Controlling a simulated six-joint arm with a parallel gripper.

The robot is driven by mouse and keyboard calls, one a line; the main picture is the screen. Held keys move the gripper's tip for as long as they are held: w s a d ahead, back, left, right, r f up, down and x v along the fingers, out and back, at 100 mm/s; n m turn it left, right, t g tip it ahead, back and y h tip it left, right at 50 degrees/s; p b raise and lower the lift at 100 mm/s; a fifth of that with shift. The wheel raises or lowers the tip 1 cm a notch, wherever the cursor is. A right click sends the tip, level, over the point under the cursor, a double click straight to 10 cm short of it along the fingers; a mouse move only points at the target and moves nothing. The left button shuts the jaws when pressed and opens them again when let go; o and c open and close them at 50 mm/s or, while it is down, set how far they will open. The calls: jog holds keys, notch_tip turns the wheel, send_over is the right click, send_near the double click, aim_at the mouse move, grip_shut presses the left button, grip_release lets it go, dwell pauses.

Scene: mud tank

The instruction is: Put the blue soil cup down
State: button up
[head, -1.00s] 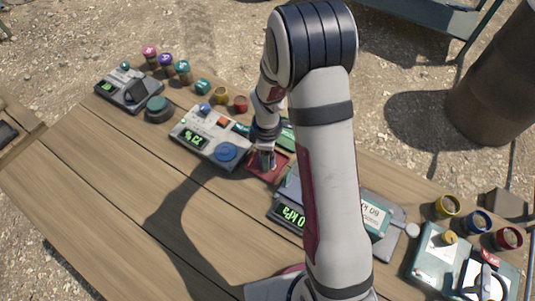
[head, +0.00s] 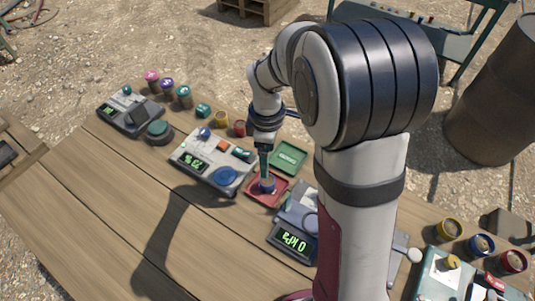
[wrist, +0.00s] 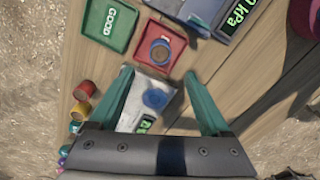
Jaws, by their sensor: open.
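The blue soil cup (head: 268,184) stands upright inside the red tray (head: 254,197). In the wrist view the blue-rimmed cup (wrist: 160,50) shows brown soil, near the middle of the red tray (wrist: 143,47). My gripper (head: 264,168) is above the cup in the head view. In the wrist view my gripper (wrist: 158,74) is open, its two green fingers wide apart with nothing held between them. The cup lies beyond the fingertips there and appears clear of both.
A green tray marked GOOD (wrist: 107,25) is beside the red tray. A device with a blue button (head: 226,175) and a kPa meter (head: 292,243) flank the red tray. Coloured cups line the far edge; another blue cup (head: 481,244) is at right. The front planks are clear.

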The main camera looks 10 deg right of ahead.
jog(key=s+a+r+m+y, duration=0.1)
jog(key=s+r+m, duration=0.3)
jog(key=s+m, duration=0.5)
jog(key=s+a+r+m, duration=0.1)
jog(key=s+r+m, duration=0.3)
jog(key=s+m, duration=0.6)
jog(key=s, duration=0.4)
jog(key=shift+s+a+r+y, duration=0.2)
jog(key=shift+a+r+y, duration=0.1)
jog(key=shift+a+y, duration=0.1)
